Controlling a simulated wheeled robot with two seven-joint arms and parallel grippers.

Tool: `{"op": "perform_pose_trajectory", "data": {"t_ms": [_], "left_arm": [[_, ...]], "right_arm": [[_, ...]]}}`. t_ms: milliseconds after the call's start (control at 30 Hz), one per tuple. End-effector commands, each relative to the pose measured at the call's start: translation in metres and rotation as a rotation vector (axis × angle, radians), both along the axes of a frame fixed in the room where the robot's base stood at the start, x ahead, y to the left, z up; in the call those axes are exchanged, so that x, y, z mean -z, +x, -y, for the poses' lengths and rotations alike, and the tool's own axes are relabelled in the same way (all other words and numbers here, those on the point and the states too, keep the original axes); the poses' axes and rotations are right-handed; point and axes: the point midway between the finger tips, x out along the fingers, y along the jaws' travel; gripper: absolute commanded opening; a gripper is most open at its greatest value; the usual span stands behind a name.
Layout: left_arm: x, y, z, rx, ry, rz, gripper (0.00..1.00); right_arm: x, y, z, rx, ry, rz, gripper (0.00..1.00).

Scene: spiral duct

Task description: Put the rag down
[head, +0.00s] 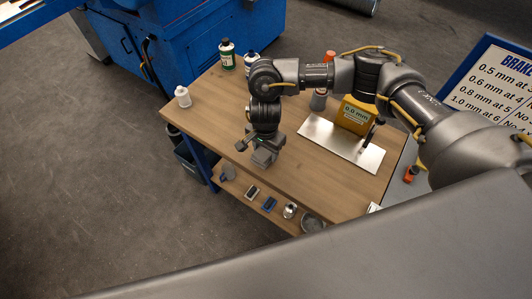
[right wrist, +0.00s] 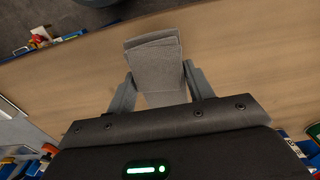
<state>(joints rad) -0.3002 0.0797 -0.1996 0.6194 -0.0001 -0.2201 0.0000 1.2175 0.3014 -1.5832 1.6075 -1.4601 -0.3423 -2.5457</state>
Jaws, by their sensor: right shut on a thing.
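The rag (head: 264,158) is a folded grey cloth. My right gripper (head: 256,148) is shut on it, over the front left part of the wooden table (head: 215,125). In the right wrist view the rag (right wrist: 155,58) sits between the two fingers of the gripper (right wrist: 159,74), and its folded layers stick out past the fingertips. Wooden tabletop (right wrist: 240,45) shows behind it. I cannot tell whether the rag touches the tabletop. My left gripper is not in view.
A white bottle (head: 183,97) stands at the left corner, and a dark green-labelled bottle (head: 227,54) at the back. A metal plate (head: 318,136) with a yellow 0.0 mm device (head: 354,116) lies to the right. Small items sit on the lower shelf (head: 235,183). Tabletop around the rag is clear.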

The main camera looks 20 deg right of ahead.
Motion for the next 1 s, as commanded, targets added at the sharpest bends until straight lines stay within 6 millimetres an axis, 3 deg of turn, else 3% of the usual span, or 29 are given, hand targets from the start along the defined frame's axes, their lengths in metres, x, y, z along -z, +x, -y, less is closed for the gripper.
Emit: {"op": "perform_pose_trajectory", "data": {"t_ms": [400, 867, 900, 1000], "left_arm": [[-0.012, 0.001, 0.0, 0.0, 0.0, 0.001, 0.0], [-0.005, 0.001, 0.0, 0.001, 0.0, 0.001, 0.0], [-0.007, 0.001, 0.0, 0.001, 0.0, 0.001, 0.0], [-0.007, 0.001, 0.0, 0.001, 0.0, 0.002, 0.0]], "right_arm": [[0.033, 0.003, 0.0, 0.003, 0.0, -0.003, 0.34], [0.04, 0.004, 0.0, 0.0, 0.0, 0.0, 0.34], [0.038, 0.004, 0.0, 0.001, 0.0, 0.0, 0.57], [0.037, 0.004, 0.0, 0.001, 0.0, 0.0, 0.7]]}}
